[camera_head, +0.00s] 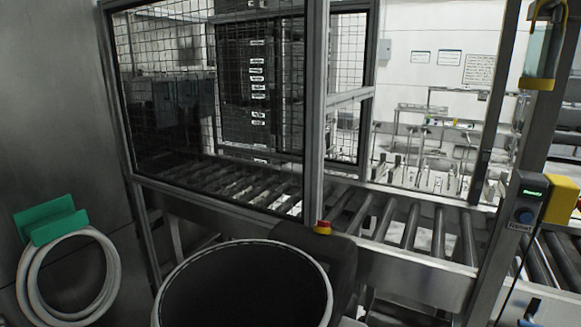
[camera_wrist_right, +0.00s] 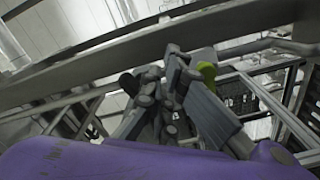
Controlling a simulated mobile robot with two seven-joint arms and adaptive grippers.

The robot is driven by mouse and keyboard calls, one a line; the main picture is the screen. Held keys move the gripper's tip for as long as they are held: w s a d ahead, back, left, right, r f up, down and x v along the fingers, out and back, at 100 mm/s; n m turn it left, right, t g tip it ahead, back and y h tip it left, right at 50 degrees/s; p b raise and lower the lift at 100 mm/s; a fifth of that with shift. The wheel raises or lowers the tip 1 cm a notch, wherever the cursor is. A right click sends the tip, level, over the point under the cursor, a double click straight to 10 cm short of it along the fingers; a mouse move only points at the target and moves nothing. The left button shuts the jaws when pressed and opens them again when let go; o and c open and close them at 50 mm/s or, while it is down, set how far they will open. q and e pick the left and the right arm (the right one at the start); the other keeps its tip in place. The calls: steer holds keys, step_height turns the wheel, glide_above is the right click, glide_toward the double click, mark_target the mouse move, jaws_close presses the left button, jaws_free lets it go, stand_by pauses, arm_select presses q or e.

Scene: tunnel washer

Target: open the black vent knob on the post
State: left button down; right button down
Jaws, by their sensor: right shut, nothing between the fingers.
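A grey metal post (camera_head: 495,268) rises at the right of the head view. A dark control box (camera_head: 525,203) with a lit green display and a round bluish button is on it. I cannot pick out a black vent knob for certain in either view. My right gripper (camera_wrist_right: 178,72) shows in the middle of the right wrist view, shut and empty, with grey finger pads close together. It touches no knob that I can see. Neither gripper shows in the head view.
A roller conveyor (camera_head: 408,224) runs behind the post. A mesh-and-frame guard (camera_head: 318,120) stands left of centre. A coiled hose (camera_head: 68,318) hangs under a green holder (camera_head: 50,220) at left. A red and yellow button (camera_head: 323,227) is near the middle. A yellow box (camera_head: 561,200) is at far right.

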steer(key=shift+w+a+r, duration=0.1)
steer(key=shift+a+r, duration=0.1)
steer(key=shift+r, duration=0.1)
stand_by(0.5)
steer(key=shift+d+r, duration=0.2)
stand_by(0.3)
steer(key=shift+s+d+r, duration=0.25)
steer(key=shift+s+r, duration=0.15)
steer(key=shift+r, duration=0.35)
steer(key=shift+s+d+r, duration=0.25)
steer(key=shift+s+r, duration=0.1)
steer(key=shift+r, duration=0.35)
steer(key=shift+w+d, duration=0.1)
steer(key=shift+w, duration=0.15)
steer(key=shift+f, duration=0.1)
steer(key=shift+d, duration=0.15)
